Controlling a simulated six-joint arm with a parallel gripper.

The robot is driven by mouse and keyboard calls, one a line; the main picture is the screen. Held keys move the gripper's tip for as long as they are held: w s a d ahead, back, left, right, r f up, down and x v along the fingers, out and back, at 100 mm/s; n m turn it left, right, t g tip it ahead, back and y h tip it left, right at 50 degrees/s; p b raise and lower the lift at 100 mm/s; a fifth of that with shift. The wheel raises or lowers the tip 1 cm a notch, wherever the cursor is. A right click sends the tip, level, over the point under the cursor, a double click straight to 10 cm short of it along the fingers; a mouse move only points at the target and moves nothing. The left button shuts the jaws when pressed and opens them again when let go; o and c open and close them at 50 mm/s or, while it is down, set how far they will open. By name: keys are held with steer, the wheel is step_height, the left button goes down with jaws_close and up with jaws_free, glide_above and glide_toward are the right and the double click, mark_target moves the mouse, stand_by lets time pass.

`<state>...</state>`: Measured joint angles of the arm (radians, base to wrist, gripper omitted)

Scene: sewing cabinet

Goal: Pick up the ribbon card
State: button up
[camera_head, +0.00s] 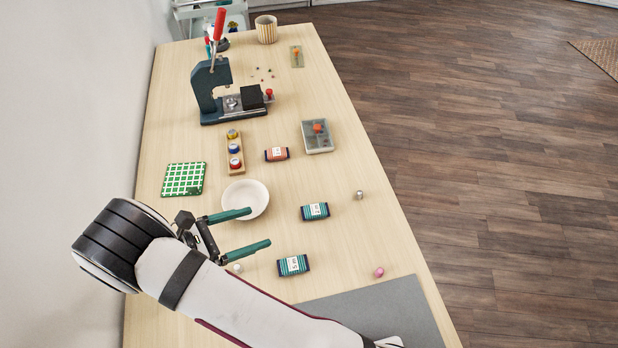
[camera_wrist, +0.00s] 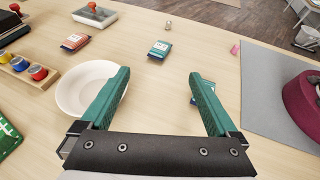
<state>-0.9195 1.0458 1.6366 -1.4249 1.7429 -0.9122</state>
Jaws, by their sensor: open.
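Three small ribbon cards lie on the table: an orange-red one (camera_head: 276,154), a teal-striped one (camera_head: 315,211) and another teal-and-dark one (camera_head: 293,265) nearest me. In the wrist view the orange-red card (camera_wrist: 75,42) is upper left and the middle teal card (camera_wrist: 159,48) is ahead, between and beyond the fingertips. The nearest card is mostly hidden behind the right finger there. My gripper (camera_head: 260,227) has two green fingers spread wide with nothing between them. In the head view its fingers point right, left of the two teal cards; it also shows in the wrist view (camera_wrist: 160,78).
A white bowl (camera_head: 257,192) lies close beside one finger. A green checked cloth (camera_head: 183,179), a rack of colored spools (camera_head: 235,160), a grey box (camera_head: 317,138) and a press (camera_head: 225,95) stand farther back. A grey mat (camera_head: 400,305) covers the near right. A pink item (camera_head: 379,271) lies nearby.

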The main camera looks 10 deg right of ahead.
mark_target(309, 212)
steer(key=x, duration=1.5)
steer(key=shift+d+f, duration=0.15)
steer(key=shift+f, duration=0.4)
steer(key=c, duration=1.5)
steer(key=shift+r, duration=0.1)
